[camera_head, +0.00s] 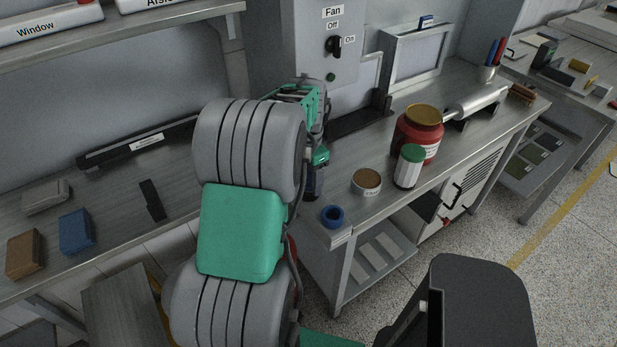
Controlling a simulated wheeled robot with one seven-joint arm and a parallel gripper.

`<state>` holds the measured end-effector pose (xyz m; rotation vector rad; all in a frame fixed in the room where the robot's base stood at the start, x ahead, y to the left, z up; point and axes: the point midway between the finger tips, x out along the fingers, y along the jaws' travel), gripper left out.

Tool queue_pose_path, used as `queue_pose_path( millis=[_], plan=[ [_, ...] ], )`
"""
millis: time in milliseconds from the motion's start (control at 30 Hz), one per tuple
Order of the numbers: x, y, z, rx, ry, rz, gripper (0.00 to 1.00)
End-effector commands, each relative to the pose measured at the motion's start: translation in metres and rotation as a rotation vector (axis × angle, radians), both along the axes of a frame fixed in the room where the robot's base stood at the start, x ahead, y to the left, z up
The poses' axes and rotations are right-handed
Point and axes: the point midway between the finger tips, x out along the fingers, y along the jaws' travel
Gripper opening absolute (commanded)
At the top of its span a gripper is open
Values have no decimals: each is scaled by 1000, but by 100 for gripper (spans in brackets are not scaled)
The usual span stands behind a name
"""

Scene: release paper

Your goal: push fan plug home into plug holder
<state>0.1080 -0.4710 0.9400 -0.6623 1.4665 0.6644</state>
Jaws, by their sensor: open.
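The grey fan box (327,45) is on the wall at the top centre, with a black rotary switch (334,47) between the Off and On labels and a small green button below. I cannot make out the fan plug or its plug holder; my arm covers the wall and bench just below and left of the box. My gripper (313,184) points down over the bench behind my arm. Only a dark part of it shows, its fingertips are not clear, and it is open. Whether it touches anything is hidden.
On the bench right of my arm are a blue ring (332,216), a brown-topped tin (366,182), a green-capped white jar (409,167) and a red jar (417,134). A black tray (357,121) lies behind. Left are a blue block (76,231) and brown block (25,253).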

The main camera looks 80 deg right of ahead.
Motion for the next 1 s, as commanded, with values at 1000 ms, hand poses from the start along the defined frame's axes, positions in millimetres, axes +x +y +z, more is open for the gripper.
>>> queue_pose_path(
  millis=[1000],
  plan=[
    [0, 0, 78, -1, 0, 0, 66]
  ],
)
